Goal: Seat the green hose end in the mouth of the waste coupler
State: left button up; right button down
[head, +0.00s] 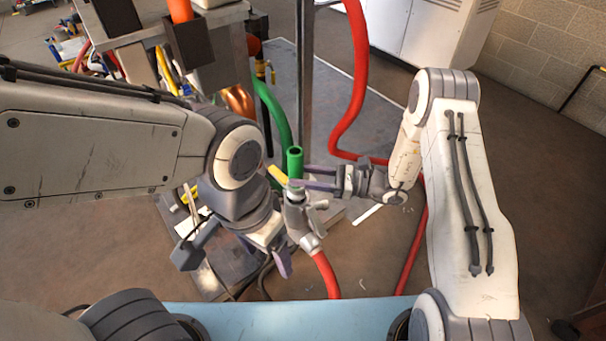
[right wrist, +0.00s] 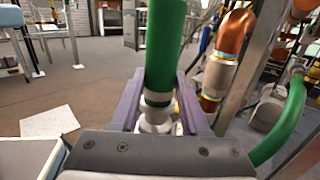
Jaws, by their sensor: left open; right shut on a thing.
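The green hose end (head: 295,162) stands upright, and its green tube fills the upper middle of the right wrist view (right wrist: 165,45). My right gripper (head: 293,183) is shut on it, with purple fingers on either side of its pale collar (right wrist: 158,98). The waste coupler (head: 297,215) is a grey metal fitting directly below the hose end in the head view, with a red hose at its lower end. A grey part shows under the collar in the wrist view. Whether the hose end is inside the mouth cannot be told. My left gripper (head: 272,256) is open beside the coupler, lower left.
A metal post (head: 304,70) and a thick red hose (head: 358,70) rise behind the right gripper. Another green hose (head: 272,108) and a copper pipe (right wrist: 231,42) are close by. A light blue surface (head: 270,318) lies in front. The floor at right is fairly clear.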

jog(key=shift+p, duration=0.35)
dwell(1.2)
jog(key=shift+f+b, duration=1.6)
jog(key=shift+f, duration=0.7)
jog(key=shift+c, duration=1.6)
grip_release()
jog(key=s+d+p, duration=0.1)
jog(key=d, duration=0.9)
jog(key=shift+s+d+f, duration=0.15)
jog(key=shift+s+f, duration=0.1)
jog(key=shift+s, duration=0.15)
